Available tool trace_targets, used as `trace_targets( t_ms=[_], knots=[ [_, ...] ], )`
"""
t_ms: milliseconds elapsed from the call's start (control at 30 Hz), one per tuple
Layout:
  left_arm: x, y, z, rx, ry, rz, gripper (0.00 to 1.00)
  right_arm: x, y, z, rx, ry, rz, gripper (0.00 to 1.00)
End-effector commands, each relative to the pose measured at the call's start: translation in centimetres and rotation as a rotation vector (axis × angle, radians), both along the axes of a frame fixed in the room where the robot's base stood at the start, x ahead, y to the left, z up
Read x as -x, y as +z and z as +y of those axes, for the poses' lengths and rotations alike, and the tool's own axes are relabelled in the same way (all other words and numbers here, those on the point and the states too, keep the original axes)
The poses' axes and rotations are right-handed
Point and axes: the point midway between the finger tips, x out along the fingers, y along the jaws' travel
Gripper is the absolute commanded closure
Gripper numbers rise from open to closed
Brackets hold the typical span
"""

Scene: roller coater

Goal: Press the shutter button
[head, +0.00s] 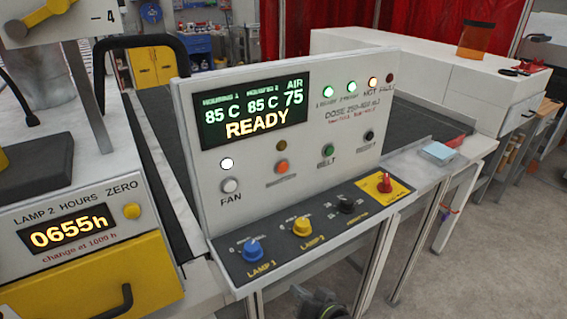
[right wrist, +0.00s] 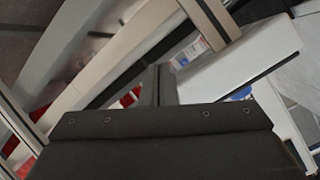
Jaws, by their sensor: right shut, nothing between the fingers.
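The shutter button is the orange-red round button (head: 282,167) on the upright white control panel (head: 345,205) in the head view. Its small label below is blurred. A dim amber lamp (head: 281,146) sits just above it. In the right wrist view my right gripper (right wrist: 160,80) shows as a dark body with narrow fingers closed together and nothing between them. The button cannot be made out in that view, and I cannot tell the gripper's distance from it. I cannot make out either gripper clearly in the head view. My left gripper is not in view.
The panel also has a white fan button (head: 229,185), a green belt button (head: 328,150) and a black reset button (head: 369,135). Blue (head: 252,249), yellow (head: 302,226) and red (head: 384,182) knobs stand on the sloped ledge below. The display (head: 253,112) reads READY.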

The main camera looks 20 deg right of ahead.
Motion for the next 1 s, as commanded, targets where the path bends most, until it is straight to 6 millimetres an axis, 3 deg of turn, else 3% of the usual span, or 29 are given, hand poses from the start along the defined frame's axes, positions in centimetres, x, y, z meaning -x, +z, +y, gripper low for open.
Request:
trace_targets(
  t_ms=[33,233,367,533,700,1000],
  knots=[
    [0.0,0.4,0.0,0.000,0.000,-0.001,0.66,-0.1,2.7,0.3,-0.020,0.006,-0.041,1.00],
    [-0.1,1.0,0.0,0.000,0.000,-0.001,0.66,-0.9,10.8,1.5,-0.141,0.007,-0.215,1.00],
    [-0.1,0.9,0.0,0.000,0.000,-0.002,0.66,-3.2,13.9,1.4,-0.314,-0.058,-0.372,1.00],
    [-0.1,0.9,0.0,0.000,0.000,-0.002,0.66,-5.8,17.9,-0.1,-0.592,-0.189,-0.592,1.00],
    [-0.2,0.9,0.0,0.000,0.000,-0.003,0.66,-7.4,20.4,-2.9,-0.888,-0.361,-0.791,1.00],
    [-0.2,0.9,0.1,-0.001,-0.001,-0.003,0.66,-8.0,20.7,-5.8,-1.146,-0.556,-0.943,1.00]
  ],
)
